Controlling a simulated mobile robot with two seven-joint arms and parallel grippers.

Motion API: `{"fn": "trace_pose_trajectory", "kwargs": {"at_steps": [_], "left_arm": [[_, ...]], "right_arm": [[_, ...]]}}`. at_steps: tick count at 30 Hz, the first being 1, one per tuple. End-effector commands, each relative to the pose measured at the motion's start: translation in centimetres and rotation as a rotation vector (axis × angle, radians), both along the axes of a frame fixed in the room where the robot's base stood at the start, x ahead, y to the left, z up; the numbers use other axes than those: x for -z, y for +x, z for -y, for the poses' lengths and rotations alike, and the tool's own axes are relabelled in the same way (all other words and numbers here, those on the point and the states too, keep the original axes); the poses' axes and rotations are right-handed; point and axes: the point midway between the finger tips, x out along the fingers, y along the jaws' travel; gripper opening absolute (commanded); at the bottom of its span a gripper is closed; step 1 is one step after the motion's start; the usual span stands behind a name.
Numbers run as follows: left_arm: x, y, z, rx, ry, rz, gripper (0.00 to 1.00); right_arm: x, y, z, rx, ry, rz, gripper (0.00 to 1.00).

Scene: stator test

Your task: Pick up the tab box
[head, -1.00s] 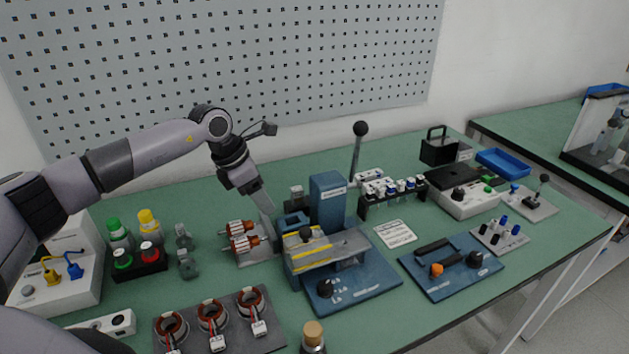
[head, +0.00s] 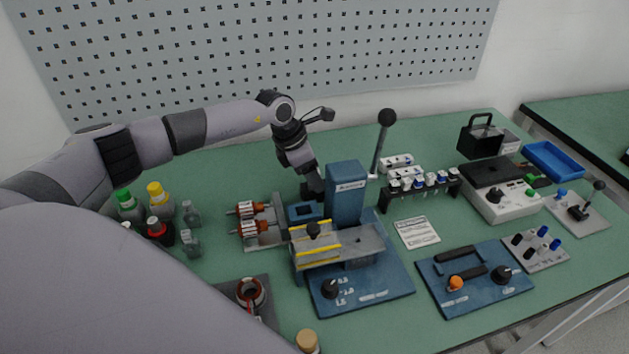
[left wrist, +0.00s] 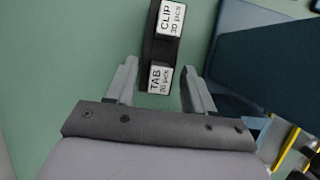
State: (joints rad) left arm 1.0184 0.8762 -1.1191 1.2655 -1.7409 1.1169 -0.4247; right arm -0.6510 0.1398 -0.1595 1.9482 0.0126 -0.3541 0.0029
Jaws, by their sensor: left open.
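The tab box (left wrist: 160,79), with a white label reading TAB, sits at the near end of a dark holder in the left wrist view. The clip box (left wrist: 171,18), labelled CLIP, is just beyond it. My left gripper (left wrist: 160,68) is open, with one finger on each side of the tab box and a gap on both sides. In the head view my left gripper (head: 312,190) points down behind the blue press (head: 346,192). The boxes are hidden there by the gripper and press. My right gripper is not in view.
The blue press stands close to the right of my left gripper. Orange-and-steel rotors (head: 250,226) on a grey stand are to its left. A black lever (head: 382,145) rises behind the press. The green table behind the gripper is clear.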

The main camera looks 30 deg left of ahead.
Motion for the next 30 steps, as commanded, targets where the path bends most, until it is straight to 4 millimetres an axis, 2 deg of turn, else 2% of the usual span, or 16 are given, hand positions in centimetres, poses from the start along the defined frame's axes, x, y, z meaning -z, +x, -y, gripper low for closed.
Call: {"fn": "trace_pose_trajectory", "kwargs": {"at_steps": [3, 9, 10, 12, 15, 25, 30], "left_arm": [[0.7, 0.2, 0.2, 0.0, 0.0, 0.0, 0.53], [0.8, 0.2, 0.2, 0.0, 0.001, 0.001, 0.53], [0.8, 0.2, 0.2, 0.0, 0.001, 0.001, 0.5], [0.8, 0.2, 0.2, 0.0, 0.001, 0.001, 0.27], [0.8, 0.2, 0.2, 0.0, 0.001, 0.001, 0.0], [0.5, 0.2, 0.2, 0.001, 0.0, 0.002, 0.0], [-0.6, 0.3, 0.2, 0.0, 0.0, 0.003, 0.0]], "right_arm": [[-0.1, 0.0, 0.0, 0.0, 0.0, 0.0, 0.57], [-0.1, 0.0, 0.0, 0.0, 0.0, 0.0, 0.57], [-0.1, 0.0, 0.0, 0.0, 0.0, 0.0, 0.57], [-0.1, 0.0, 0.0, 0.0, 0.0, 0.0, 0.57], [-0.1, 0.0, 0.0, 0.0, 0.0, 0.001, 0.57], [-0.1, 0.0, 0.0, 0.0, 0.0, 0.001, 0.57], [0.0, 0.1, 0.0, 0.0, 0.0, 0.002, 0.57]]}}
